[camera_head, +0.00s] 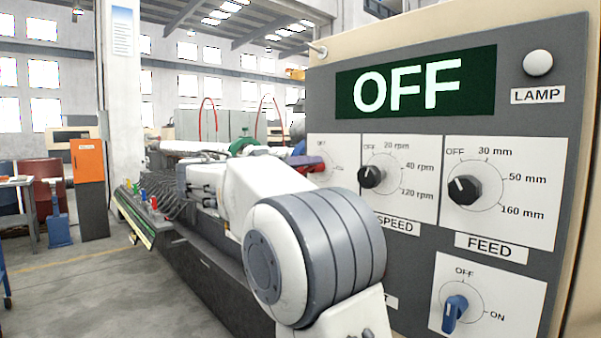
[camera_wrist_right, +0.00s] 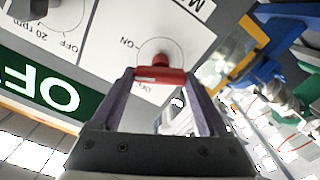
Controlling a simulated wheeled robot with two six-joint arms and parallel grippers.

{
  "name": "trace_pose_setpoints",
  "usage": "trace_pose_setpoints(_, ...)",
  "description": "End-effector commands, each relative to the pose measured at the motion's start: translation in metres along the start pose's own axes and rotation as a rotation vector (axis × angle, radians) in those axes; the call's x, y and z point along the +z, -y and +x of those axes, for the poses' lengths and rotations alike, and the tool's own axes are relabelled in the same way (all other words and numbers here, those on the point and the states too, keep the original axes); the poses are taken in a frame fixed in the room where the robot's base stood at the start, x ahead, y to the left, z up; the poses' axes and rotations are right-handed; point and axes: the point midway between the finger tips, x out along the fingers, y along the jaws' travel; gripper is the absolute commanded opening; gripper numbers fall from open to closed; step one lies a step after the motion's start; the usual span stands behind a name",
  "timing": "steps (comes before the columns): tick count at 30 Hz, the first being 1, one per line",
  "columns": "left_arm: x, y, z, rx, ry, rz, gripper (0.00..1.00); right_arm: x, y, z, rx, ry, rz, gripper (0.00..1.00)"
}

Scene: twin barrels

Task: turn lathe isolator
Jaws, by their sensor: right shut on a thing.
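The red isolator handle (camera_wrist_right: 160,75) sits on a white dial plate (camera_wrist_right: 112,45) with OFF and ON marks. My right gripper (camera_wrist_right: 160,80) is shut on it, with one purple finger at each end of the red bar. In the head view, my right arm reaches across the panel's front. The gripper (camera_head: 309,164) is at the panel's left edge, and little of the handle can be told apart there. The green display (camera_head: 415,82) at the top of the panel reads OFF. My left gripper is not in view.
The grey panel (camera_head: 505,118) also carries a black speed knob (camera_head: 371,176), a black feed knob (camera_head: 464,189), a blue switch (camera_head: 454,312) and a lamp (camera_head: 537,63). The lathe bed stretches away behind my arm. An orange cabinet (camera_head: 89,160) stands left, with open floor between.

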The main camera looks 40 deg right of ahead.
Motion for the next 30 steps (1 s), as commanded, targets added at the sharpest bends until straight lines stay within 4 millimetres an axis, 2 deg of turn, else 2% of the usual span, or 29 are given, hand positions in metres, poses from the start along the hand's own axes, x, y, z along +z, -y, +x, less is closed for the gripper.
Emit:
trace_pose_setpoints(13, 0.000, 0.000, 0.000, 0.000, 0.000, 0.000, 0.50, 0.000, 0.002, 0.000, 0.001, 0.000, -0.427, 0.22)
trace_pose_setpoints(30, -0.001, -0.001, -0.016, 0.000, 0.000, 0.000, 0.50, 0.000, 0.003, 0.000, -0.001, 0.000, -0.926, 0.22)
